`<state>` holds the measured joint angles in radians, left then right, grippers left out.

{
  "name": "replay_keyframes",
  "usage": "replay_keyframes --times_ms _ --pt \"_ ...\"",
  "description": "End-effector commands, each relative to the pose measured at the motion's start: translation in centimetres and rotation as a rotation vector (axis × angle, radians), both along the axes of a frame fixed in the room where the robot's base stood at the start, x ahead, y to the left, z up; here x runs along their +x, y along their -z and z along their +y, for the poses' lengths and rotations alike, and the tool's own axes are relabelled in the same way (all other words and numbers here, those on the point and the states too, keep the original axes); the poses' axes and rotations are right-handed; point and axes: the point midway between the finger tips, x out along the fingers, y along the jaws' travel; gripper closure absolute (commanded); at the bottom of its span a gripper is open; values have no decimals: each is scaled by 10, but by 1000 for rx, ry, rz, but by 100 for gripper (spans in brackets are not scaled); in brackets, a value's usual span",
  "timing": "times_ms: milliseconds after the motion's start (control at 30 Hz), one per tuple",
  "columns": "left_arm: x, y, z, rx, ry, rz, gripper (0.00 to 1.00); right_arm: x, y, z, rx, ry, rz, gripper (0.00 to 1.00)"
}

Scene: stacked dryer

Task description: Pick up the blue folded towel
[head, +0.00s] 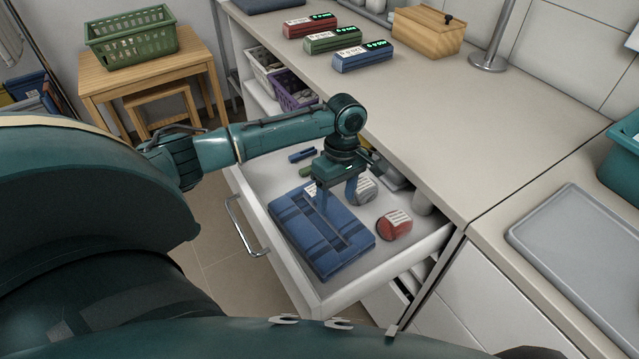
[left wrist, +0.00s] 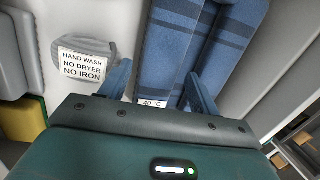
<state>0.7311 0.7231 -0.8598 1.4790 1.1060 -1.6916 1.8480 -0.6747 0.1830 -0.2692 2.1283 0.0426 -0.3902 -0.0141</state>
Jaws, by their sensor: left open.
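The blue folded towel (head: 338,256) with darker stripes lies flat in the open drawer (head: 292,276), along its front side. My left gripper (head: 338,198) points down over the towel's far end, with its fingers apart. In the left wrist view the towel (left wrist: 196,48) fills the top middle, and a "40 °C" tag shows on its near edge. The left gripper (left wrist: 158,88) has one finger at the towel's left side and the other over the towel. I cannot tell whether the fingers touch it. My right gripper is not in view.
A grey item with a "hand wash" label (left wrist: 84,62) lies left of the towel in the wrist view. A red labelled roll (head: 394,226) lies right of the towel in the drawer. The countertop (head: 420,120) overhangs the drawer's back. A green basket (head: 130,38) stands on a wooden table.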

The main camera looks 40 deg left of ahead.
Motion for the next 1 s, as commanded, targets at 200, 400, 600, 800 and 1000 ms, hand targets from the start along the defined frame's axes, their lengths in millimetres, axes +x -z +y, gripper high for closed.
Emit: replay_keyframes --times_ms 200,400,600,800,1000 --pt "-7 28 -4 0 0 1 38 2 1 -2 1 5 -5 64" --pt "-7 30 -4 0 0 -1 38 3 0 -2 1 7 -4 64" --pt "-7 30 -4 0 0 -1 48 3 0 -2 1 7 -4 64" --pt "-7 30 -4 0 0 0 65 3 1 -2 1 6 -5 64" --pt "-6 29 -4 0 0 -1 79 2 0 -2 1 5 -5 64"
